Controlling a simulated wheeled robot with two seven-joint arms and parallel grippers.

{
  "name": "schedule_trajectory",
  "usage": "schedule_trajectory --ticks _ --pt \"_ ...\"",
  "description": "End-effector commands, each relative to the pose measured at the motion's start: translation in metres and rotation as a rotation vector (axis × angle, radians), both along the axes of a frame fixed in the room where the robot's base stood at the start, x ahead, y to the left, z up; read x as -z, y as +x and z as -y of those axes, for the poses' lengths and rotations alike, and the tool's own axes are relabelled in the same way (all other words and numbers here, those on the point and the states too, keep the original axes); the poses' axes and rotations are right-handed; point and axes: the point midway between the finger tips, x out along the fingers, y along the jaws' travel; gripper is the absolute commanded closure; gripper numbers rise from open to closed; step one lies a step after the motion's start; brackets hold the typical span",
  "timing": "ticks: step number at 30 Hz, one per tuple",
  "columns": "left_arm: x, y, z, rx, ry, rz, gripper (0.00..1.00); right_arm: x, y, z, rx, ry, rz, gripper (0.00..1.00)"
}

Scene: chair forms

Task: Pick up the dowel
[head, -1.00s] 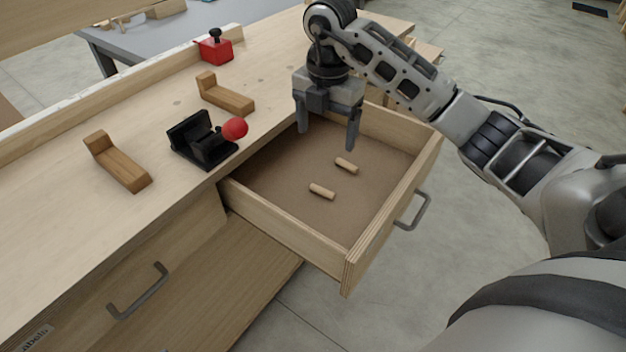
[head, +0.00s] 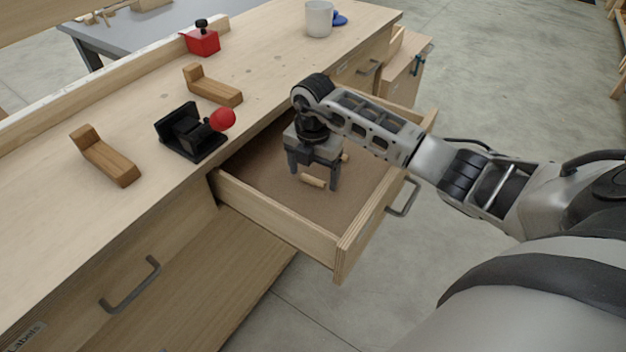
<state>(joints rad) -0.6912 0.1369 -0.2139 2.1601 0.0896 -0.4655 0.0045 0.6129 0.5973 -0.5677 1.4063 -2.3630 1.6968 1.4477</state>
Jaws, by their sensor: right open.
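Two short wooden dowels lie in the open drawer (head: 275,229). The nearer dowel (head: 312,181) shows between the two fingers of my right gripper (head: 313,182), low over the drawer floor. The gripper is open, and I cannot tell whether its fingers touch the dowel. The farther dowel (head: 345,158) is mostly hidden behind my right gripper, with only one end showing. My left gripper is not in view.
On the bench top are a black clamp with a red knob (head: 192,132), two wooden L-shaped pieces (head: 213,86) (head: 105,157), a red block (head: 202,41) and a white mug (head: 318,18).

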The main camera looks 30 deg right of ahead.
Motion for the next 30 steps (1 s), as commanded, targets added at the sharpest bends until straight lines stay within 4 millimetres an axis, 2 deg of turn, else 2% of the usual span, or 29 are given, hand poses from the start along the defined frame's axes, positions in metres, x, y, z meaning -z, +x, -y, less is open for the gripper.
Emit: schedule_trajectory --ticks 3,9,10,12,15,25,30 --pt "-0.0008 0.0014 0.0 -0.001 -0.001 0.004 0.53 0.0072 0.0 -0.0003 -0.001 0.001 0.0 0.2" --pt "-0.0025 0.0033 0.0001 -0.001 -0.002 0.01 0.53 0.0075 0.0001 -0.0002 -0.001 0.0 0.001 0.2" --pt "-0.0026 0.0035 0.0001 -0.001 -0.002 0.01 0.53 0.0075 0.0001 -0.0002 -0.001 0.0 0.001 0.26" --pt "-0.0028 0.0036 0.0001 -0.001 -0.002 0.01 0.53 0.0074 0.0001 -0.0002 -0.001 0.0 0.001 0.45" --pt "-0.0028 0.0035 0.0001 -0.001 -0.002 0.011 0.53 0.0072 0.0001 -0.0002 -0.001 0.0 0.001 0.68" --pt "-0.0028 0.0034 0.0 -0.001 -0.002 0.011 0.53 0.0067 0.0002 -0.0001 -0.001 0.001 0.002 0.68" --pt "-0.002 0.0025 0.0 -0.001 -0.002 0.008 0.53 -0.001 0.0008 0.0003 -0.001 0.0 0.004 0.68"
